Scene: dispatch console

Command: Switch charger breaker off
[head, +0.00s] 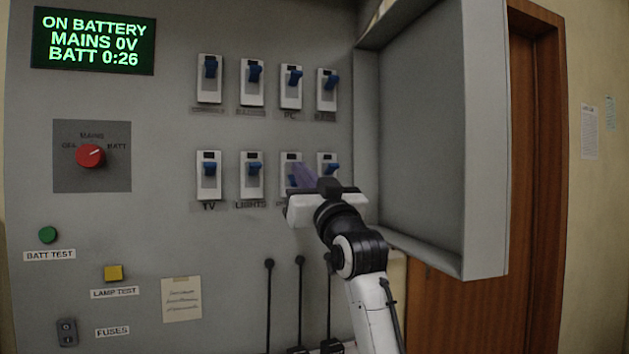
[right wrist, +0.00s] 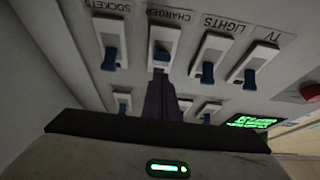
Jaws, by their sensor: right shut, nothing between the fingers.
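The charger breaker (head: 291,158) is third from left in the lower row, partly hidden by my right gripper (head: 303,177). In the right wrist view, the charger breaker (right wrist: 163,38) is upside down under its CHARGER label, with a blue lever. My right gripper's dark fingers (right wrist: 159,88) are shut and empty, with their tips at or very near the end of that lever. I cannot tell whether they touch. The lever's exact position is partly covered. My left gripper is not in view.
The lights breaker (head: 252,176) and the sockets breaker (head: 327,161) flank it. An upper breaker row (head: 250,85) is above. An open cabinet door (head: 425,140) stands to the right. A red mains knob (head: 90,156) is at left; the display (head: 94,41) reads ON BATTERY.

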